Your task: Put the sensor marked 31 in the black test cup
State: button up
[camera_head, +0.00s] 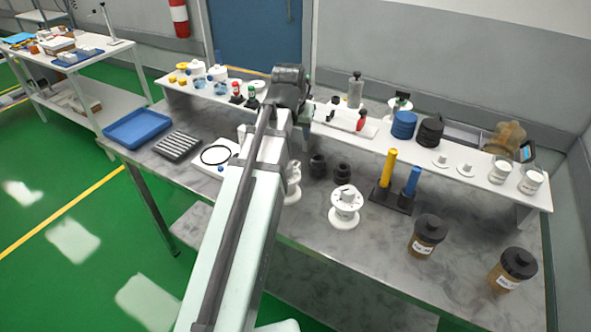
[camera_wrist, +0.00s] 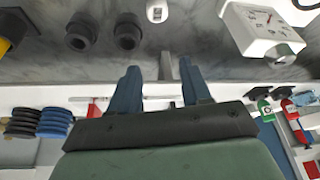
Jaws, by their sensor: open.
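My gripper (camera_wrist: 160,88) shows in the wrist view as two blue fingers set apart, with nothing held between them. In the head view my arm hides it. Two black cup-like pieces stand side by side on the grey table, a left one (camera_head: 317,165) and a right one (camera_head: 342,173). They also show at the upper left of the wrist view (camera_wrist: 104,34), apart from the fingers. I cannot tell which is the test cup. Two small white pieces (camera_head: 440,160) (camera_head: 465,170) on the shelf may be sensors. No number 31 is readable.
A white spool-like piece (camera_head: 345,210), a yellow post (camera_head: 388,167) and brown jars (camera_head: 427,238) (camera_head: 510,272) stand on the table. The raised white shelf (camera_head: 400,150) runs along the back. A white dial box (camera_wrist: 262,30) is at the wrist view's upper right.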

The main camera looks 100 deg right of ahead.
jog(key=s+d+r, duration=0.1)
jog(key=d, duration=0.1)
jog(key=n+t+y, duration=0.2)
jog(key=n+y, duration=0.2)
jog(key=n, duration=0.2)
send_over(296, 164)
jog(key=a, duration=0.1)
jog(key=f, duration=0.7)
jog(key=shift+w+f, duration=0.2)
jog(key=shift+f, duration=0.1)
jog(key=shift+s+d+f, duration=0.1)
jog(key=shift+d+f, duration=0.1)
jog(key=shift+f, duration=1.35)
jog(key=shift+s+d+f, duration=0.1)
jog(key=shift+d+f, duration=0.1)
jog(key=shift+f, duration=1.3)
jog(key=shift+w, duration=0.1)
grip_shut()
jog(key=shift+r, duration=0.1)
